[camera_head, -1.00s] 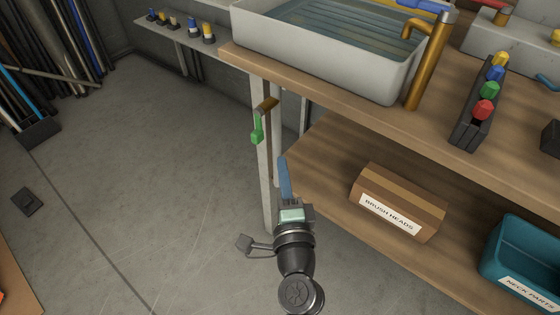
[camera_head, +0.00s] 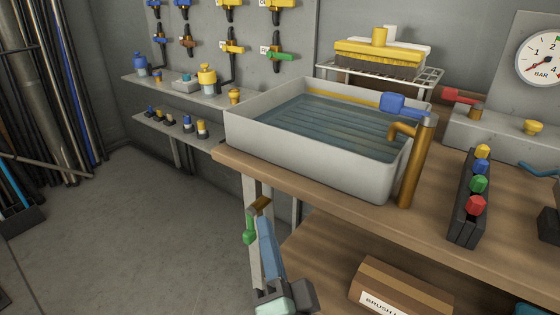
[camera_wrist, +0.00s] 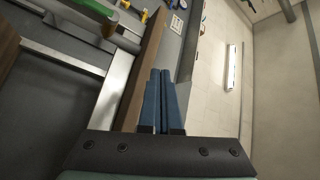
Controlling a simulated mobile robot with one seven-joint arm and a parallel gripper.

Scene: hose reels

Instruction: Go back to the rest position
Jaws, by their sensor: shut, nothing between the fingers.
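My gripper (camera_head: 265,224) is in front of the bench's left end, beside its pale front leg (camera_head: 251,190). Its blue fingers point up in the head view. In the wrist view my gripper (camera_wrist: 161,74) has its two blue fingers side by side, closed together with nothing between them. A small green-handled lever (camera_head: 249,232) with a brown top sits at the bench leg, just left of my fingertips in the head view. Whether my fingers touch the leg cannot be told.
The wooden bench (camera_head: 330,213) carries a grey water basin (camera_head: 310,160), a brass tap (camera_head: 417,165) and a rack of coloured knobs (camera_head: 467,215). A cardboard box (camera_head: 400,285) sits on the shelf below. Wall shelves (camera_head: 190,95) hold small fittings.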

